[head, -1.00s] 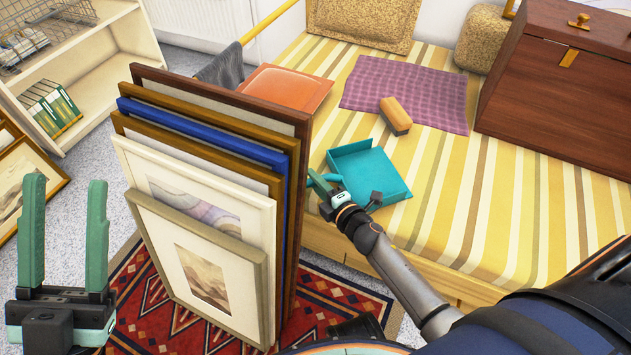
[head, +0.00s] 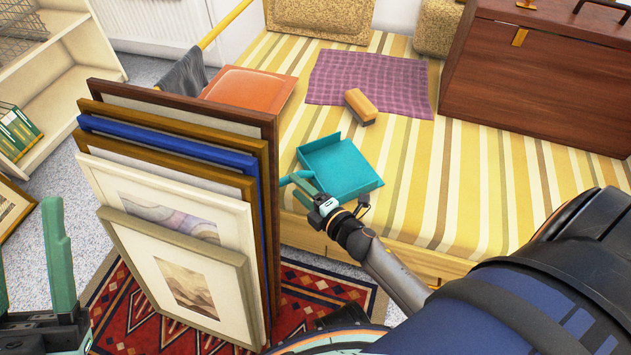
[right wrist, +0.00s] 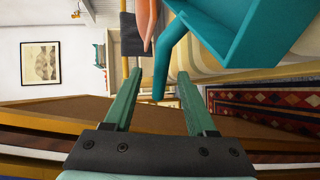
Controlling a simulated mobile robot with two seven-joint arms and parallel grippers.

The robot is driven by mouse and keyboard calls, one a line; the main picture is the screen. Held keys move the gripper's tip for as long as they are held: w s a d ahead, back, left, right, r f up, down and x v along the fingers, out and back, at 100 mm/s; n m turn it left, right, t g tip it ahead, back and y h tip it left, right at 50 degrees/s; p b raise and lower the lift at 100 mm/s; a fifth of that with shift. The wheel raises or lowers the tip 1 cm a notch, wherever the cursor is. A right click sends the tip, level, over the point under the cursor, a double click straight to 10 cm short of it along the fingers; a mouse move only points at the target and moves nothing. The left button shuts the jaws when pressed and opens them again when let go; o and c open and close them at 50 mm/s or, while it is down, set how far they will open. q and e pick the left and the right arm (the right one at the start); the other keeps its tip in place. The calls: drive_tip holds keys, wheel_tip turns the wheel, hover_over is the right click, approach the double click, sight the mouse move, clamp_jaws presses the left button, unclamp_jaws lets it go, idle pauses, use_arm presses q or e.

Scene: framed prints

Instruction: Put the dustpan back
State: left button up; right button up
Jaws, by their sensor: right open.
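The teal dustpan (head: 345,168) lies on the striped bed cover, near the bed's front edge. My right gripper (head: 306,187) is beside its near left corner, next to the framed prints. In the right wrist view the dustpan (right wrist: 240,25) fills the upper right. Its handle (right wrist: 165,65) reaches down to the gap between the open fingers (right wrist: 157,80); I cannot tell whether they touch it. My left gripper (head: 30,275) is at the lower left, open and empty, partly cut off by the picture's edge.
Several framed prints (head: 175,260) stand upright on the red rug (head: 310,290), close left of my right gripper. A brush-like block (head: 360,106), purple cloth (head: 365,80), orange cushion (head: 250,88) and wooden chest (head: 540,75) are on the bed. A shelf (head: 65,100) stands left.

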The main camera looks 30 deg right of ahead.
drive_tip(key=p+v, duration=0.1)
drive_tip(key=v, duration=0.6)
drive_tip(key=shift+s+d+r, duration=0.1)
